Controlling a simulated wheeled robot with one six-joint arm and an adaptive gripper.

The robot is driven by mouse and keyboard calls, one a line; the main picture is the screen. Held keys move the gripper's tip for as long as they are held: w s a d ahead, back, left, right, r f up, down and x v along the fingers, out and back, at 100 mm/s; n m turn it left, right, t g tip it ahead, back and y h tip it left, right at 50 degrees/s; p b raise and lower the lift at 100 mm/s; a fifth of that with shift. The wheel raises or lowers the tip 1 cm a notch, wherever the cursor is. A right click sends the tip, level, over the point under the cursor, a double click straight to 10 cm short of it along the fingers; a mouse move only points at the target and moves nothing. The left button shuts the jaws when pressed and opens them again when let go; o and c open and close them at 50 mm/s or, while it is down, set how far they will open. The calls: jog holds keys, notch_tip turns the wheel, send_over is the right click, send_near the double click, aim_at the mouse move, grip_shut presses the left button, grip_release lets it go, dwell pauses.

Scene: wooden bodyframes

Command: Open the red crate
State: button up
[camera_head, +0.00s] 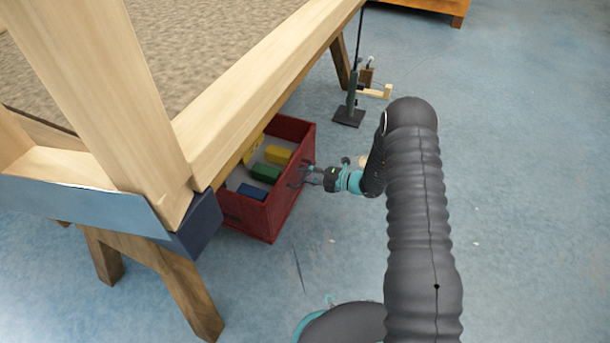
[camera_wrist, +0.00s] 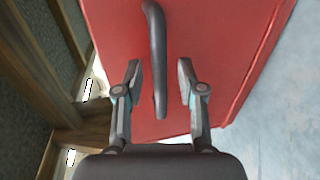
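The red crate (camera_head: 283,206) stands on the floor, partly under the wooden frame; its top shows blocks inside. In the wrist view its red face (camera_wrist: 220,50) fills most of the picture. A dark bar handle (camera_wrist: 158,45) on that face runs lengthwise between my fingers. My gripper (camera_head: 301,175) is at the crate's right side in the head view. In the wrist view my gripper (camera_wrist: 160,82) is open, one finger on each side of the handle, with gaps visible. Whether the fingers reach the handle's depth I cannot tell.
The wooden frame (camera_head: 255,85) overhangs the crate's left part. Yellow (camera_head: 278,155), green (camera_head: 266,172) and blue (camera_head: 252,191) blocks lie in the crate. A dark stand (camera_head: 349,114) is behind it. The blue floor (camera_head: 520,150) to the right is mostly clear.

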jog(key=shift+w+a, duration=0.1)
jog(key=shift+a, duration=0.25)
grip_shut()
